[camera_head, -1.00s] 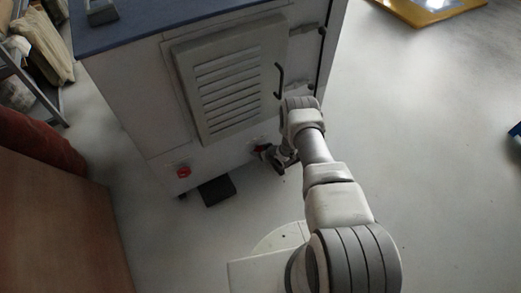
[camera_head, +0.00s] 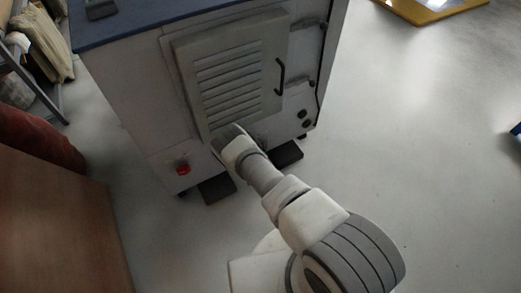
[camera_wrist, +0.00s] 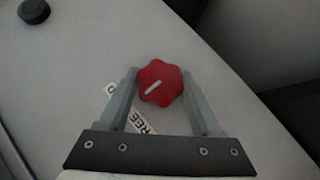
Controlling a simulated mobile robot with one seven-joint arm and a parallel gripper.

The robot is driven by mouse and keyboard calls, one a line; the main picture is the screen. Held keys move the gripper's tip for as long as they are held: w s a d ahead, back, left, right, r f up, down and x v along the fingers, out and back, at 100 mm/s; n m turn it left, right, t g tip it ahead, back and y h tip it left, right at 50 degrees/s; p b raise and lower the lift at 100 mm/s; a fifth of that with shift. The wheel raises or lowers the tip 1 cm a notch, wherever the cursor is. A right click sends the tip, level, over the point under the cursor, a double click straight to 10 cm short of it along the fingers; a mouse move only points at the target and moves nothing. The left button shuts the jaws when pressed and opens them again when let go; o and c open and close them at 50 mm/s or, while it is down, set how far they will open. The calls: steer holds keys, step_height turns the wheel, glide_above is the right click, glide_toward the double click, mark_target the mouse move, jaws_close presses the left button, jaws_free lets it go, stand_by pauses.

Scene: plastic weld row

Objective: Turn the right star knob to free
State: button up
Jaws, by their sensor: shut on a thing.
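The right star knob (camera_wrist: 161,83) is red and lobed, with a slanted white line on its face. It sits between the two fingers of my gripper (camera_wrist: 159,80) in the wrist view, and the fingers are shut on it. A white label reading "REE" (camera_wrist: 142,123) shows below it, its start cut off by a finger. Another label with one letter visible (camera_wrist: 110,88) is beside the left finger. In the head view my arm hides this knob and my fingertips. Another red knob (camera_head: 182,168) is at the cabinet's lower left.
The grey cabinet (camera_head: 135,100) has a louvred panel (camera_head: 234,75) with a black handle (camera_head: 280,77) above my wrist. Dark round parts (camera_head: 303,118) are at its right edge. A brown panel (camera_head: 60,220) stands at left.

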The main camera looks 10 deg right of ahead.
steer(key=shift+f+n+t+h, duration=0.1)
steer(key=shift+n+t+h, duration=0.95)
steer(key=shift+h, duration=0.25)
steer(key=shift+a, duration=0.1)
steer(key=o, duration=1.4)
steer(key=shift+c, duration=0.2)
steer(key=shift+s, duration=0.1)
